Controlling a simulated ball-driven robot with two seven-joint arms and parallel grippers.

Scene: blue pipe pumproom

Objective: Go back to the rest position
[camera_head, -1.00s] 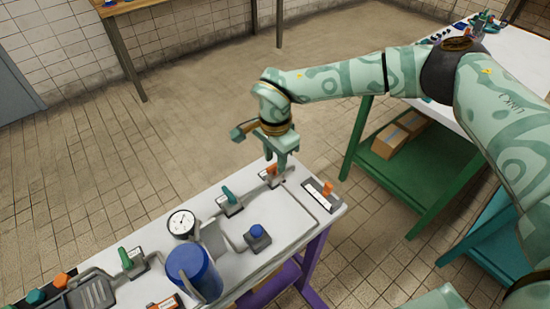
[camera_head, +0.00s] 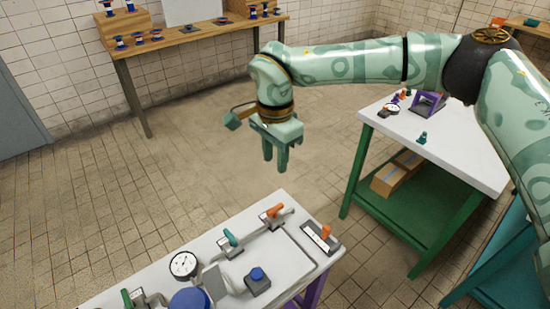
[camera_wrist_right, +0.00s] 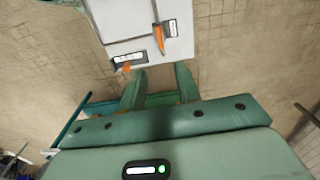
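My right gripper (camera_head: 275,165) hangs pointing down in the head view, above the far end of a white bench (camera_head: 300,268) and clear of it. Its two fingers are apart with nothing between them; the right wrist view shows the same empty gap (camera_wrist_right: 160,82). Below it on the bench are a valve with an orange handle (camera_head: 275,211) and a plate with an orange lever (camera_head: 325,232). Both orange handles also show past the fingers in the right wrist view. My left gripper is in neither view.
The bench also holds a teal-handled valve (camera_head: 230,238), a round gauge (camera_head: 184,265), a blue-button box (camera_head: 257,281) and a blue canister (camera_head: 190,300). A green-framed table (camera_head: 440,145) stands right; a wooden table (camera_head: 190,43) stands behind. Floor between is clear.

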